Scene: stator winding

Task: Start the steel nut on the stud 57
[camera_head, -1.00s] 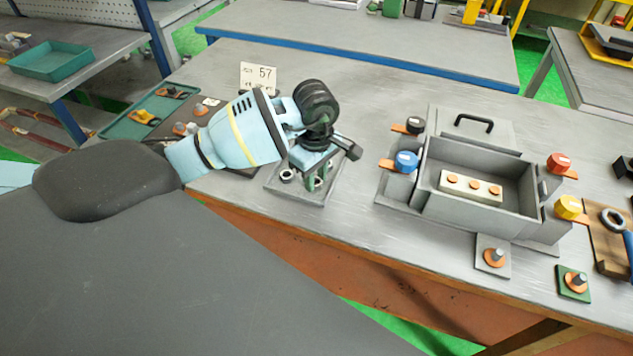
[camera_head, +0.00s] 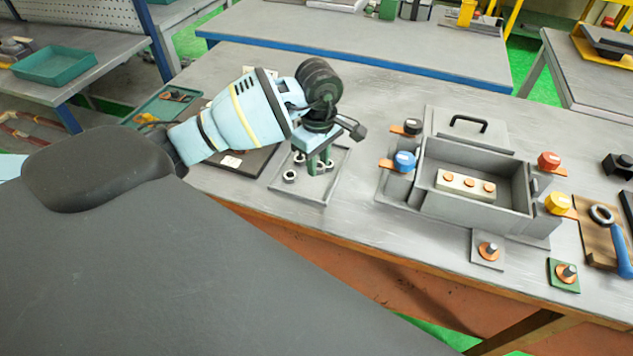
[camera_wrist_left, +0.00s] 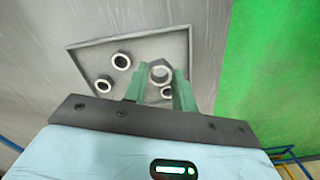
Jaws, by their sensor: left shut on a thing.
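My left gripper (camera_head: 319,167) is over the shallow grey tray (camera_head: 313,199). In the left wrist view its green fingers (camera_wrist_left: 158,88) are shut on a steel nut (camera_wrist_left: 160,71), held above the tray. Loose steel nuts lie in the tray, one at its left side (camera_head: 290,176); they also show in the left wrist view (camera_wrist_left: 121,61). A stud stands on a grey plate (camera_head: 488,250) and another on a green plate (camera_head: 566,273), both with orange washers. No number is readable on either, so I cannot tell which is stud 57. My right gripper is not in view.
A grey open box (camera_head: 474,211) with a pale terminal block (camera_head: 465,186) stands right of the tray. Blue (camera_head: 404,161), red (camera_head: 549,161) and yellow (camera_head: 558,203) caps surround it. A blue-handled wrench (camera_head: 617,247) lies far right. Bare bench lies between tray and box.

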